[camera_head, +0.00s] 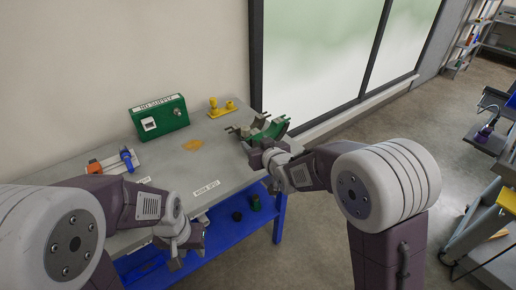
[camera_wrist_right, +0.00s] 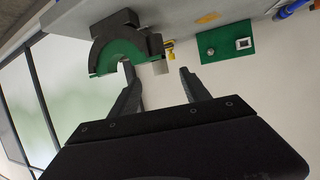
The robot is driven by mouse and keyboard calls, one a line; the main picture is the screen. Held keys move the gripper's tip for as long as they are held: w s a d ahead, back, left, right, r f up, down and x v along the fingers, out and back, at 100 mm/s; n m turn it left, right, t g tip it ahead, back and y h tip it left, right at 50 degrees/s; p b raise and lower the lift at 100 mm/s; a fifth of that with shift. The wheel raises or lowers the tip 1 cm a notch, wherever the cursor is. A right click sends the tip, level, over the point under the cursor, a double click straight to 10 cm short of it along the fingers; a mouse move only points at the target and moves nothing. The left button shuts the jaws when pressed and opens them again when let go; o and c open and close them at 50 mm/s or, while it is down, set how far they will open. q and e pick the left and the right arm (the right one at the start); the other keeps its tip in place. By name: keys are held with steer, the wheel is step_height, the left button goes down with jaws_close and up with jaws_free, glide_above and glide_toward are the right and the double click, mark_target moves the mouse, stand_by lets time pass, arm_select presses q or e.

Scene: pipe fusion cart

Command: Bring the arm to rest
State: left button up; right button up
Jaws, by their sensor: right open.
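My right arm reaches in from the right, and its gripper (camera_head: 262,158) is by the right end of the bench, beside the green and grey curved clamp (camera_head: 272,130). In the right wrist view, the gripper (camera_wrist_right: 158,78) has its two fingers apart with nothing held between them. The clamp (camera_wrist_right: 115,58) is just beyond the left finger there; I cannot tell whether they touch. My left arm is folded in front of the bench, with its gripper (camera_head: 185,246) low near the front edge. Its fingers are too small and turned to read.
The grey workbench (camera_head: 222,172) has a blue lower frame. On it are a green box (camera_head: 158,117), a yellow fitting (camera_head: 222,108), an orange patch (camera_head: 192,145) and a blue and orange tool (camera_head: 112,162). A yellow and grey cart (camera_head: 478,222) is at right; floor between is clear.

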steer(key=shift+w, duration=0.1)
steer(key=shift+r, duration=0.1)
stand_by(0.3)
steer(key=d+r+m+h+p, duration=0.2)
steer(key=d+r+h+p, duration=0.15)
steer(key=d, duration=0.65)
steer(key=s+d+f+m+g, duration=0.1)
steer(key=s+d+f+g, duration=0.15)
steer(key=s+d, duration=0.3)
steer(key=s+d+f+g, duration=0.1)
steer(key=s+f+g, duration=0.3)
steer(key=s, duration=0.7)
steer(key=s+d+f+m+g+h, duration=0.1)
steer(key=s+f+g, duration=0.4)
steer(key=s, duration=0.6)
step_height(320, 180, down, 2)
steer(key=shift+d+f, duration=0.2)
steer(key=shift+f, duration=0.05)
